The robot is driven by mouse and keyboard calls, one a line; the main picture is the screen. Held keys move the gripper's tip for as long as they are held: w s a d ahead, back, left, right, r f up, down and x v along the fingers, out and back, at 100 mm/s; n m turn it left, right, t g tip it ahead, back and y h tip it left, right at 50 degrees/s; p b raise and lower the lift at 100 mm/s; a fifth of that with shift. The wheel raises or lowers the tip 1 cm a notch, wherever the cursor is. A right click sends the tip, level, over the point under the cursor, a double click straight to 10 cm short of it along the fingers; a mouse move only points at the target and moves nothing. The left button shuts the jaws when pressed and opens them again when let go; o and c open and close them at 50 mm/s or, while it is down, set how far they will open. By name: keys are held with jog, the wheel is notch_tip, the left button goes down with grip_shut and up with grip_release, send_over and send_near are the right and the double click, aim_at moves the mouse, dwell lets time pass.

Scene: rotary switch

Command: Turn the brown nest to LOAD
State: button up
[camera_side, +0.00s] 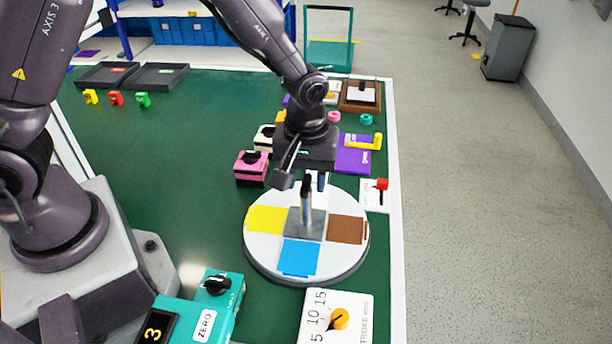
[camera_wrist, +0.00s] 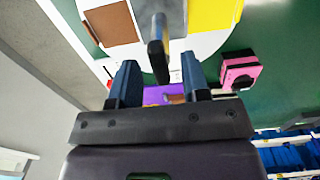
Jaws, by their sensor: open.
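A round white turntable (camera_side: 262,253) lies on the green table. The brown nest (camera_side: 347,229) is on its right side, the yellow nest (camera_side: 267,219) on its left and the blue nest (camera_side: 299,257) at the front. The far side is partly hidden by my arm. A grey post (camera_side: 306,208) stands upright on a grey square plate at the centre. No LOAD marking is legible.
A pink block (camera_side: 250,168) with a black knob stands behind left. A white plate with a red knob (camera_side: 382,184) is behind right. A teal ZERO box (camera_side: 215,300) and a numbered dial plate (camera_side: 335,322) are in front. The table's left middle is clear.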

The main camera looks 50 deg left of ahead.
jog(key=shift+f, duration=0.15)
grip_shut()
jog(key=shift+n, duration=0.3)
jog(key=n, duration=1.2)
jog(key=shift+n, duration=2.5)
